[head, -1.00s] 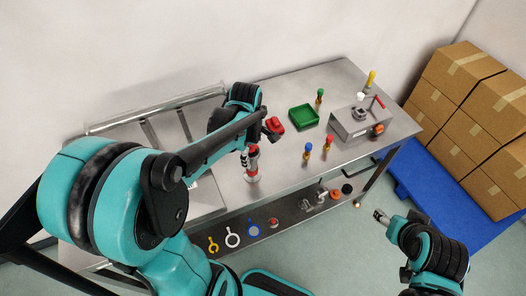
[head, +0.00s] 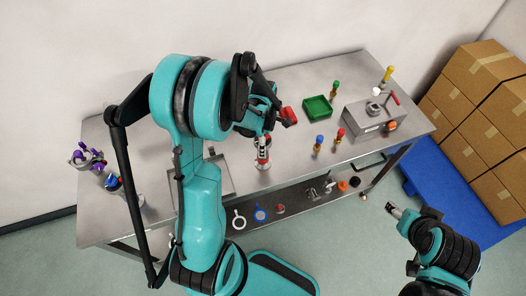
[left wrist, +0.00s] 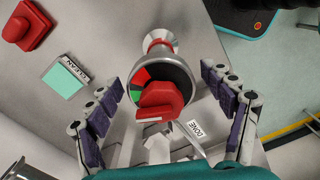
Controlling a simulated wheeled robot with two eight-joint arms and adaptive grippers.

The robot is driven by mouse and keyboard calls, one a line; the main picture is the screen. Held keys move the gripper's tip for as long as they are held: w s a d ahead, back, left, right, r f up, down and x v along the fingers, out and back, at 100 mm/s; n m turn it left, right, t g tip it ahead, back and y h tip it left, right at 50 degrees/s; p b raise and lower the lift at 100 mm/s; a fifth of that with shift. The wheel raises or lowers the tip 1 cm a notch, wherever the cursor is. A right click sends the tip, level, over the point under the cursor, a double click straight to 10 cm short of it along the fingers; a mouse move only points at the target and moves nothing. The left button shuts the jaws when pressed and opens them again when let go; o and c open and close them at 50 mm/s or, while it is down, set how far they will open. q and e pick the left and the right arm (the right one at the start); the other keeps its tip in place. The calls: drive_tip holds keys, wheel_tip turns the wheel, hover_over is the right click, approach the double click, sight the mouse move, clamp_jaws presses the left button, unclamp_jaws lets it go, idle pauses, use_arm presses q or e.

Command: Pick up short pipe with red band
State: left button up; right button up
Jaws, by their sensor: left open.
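A short upright pipe with a red band (head: 340,135) stands on the metal table, right of a similar blue-topped one (head: 318,144). A taller red-and-grey upright piece (head: 262,152) stands in front of my left gripper. In the left wrist view this piece has a red knob (left wrist: 160,100), a dark dial with red and green, a red neck and a flared metal foot. My left gripper (left wrist: 180,108) is open, its fingers spread on both sides of the knob with gaps. My right gripper (head: 393,209) hangs off the table's front right; its jaw state is unclear.
A green tray (head: 317,107) and a green-topped pipe (head: 335,88) stand farther back. A grey box (head: 370,122) with a red lever is right. Purple-tipped items (head: 88,157) stand at the left end. Cartons are right.

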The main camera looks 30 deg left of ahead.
use_arm(q)
drive_tip(key=shift+f, duration=0.1)
drive_tip(key=shift+c, duration=0.3)
clamp_jaws()
